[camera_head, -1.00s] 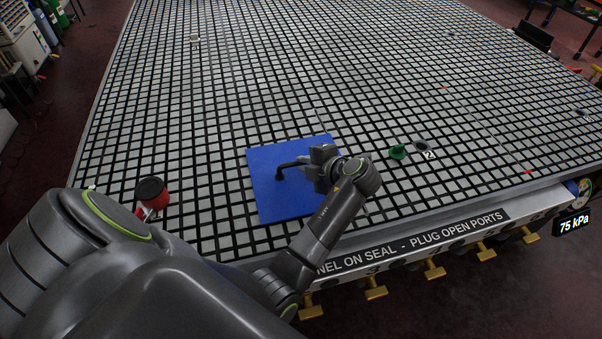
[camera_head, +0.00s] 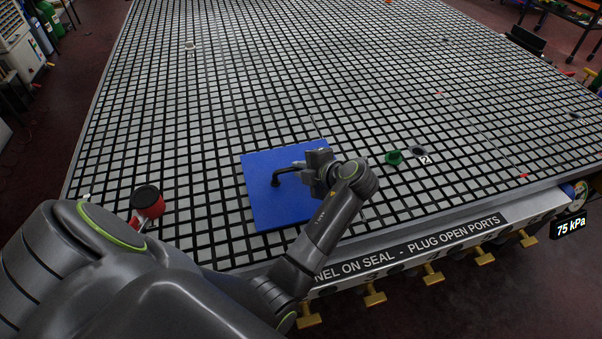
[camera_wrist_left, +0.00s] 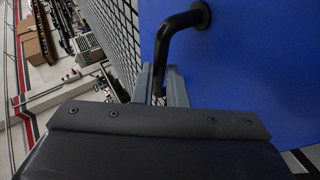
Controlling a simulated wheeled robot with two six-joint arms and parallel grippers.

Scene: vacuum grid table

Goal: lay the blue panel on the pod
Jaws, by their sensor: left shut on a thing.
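The blue panel (camera_head: 275,205) is a flat square with a bent black handle (camera_head: 277,176), near the table's front edge. My left gripper (camera_head: 299,166) is shut on the handle, on its right side. In the left wrist view the handle (camera_wrist_left: 180,22) runs down between the two grey fingers, with the blue panel (camera_wrist_left: 250,70) behind. I cannot tell whether the panel touches the table or hangs just above it. A dark round piece (camera_head: 417,151) by the label "2" lies to the right; I cannot tell whether it is the pod. My right gripper is not in view.
A red and black cylinder (camera_head: 147,201) stands left of the panel. Brass handles (camera_head: 433,275) line the front edge. The black and grey grid table (camera_head: 230,85) is mostly clear behind.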

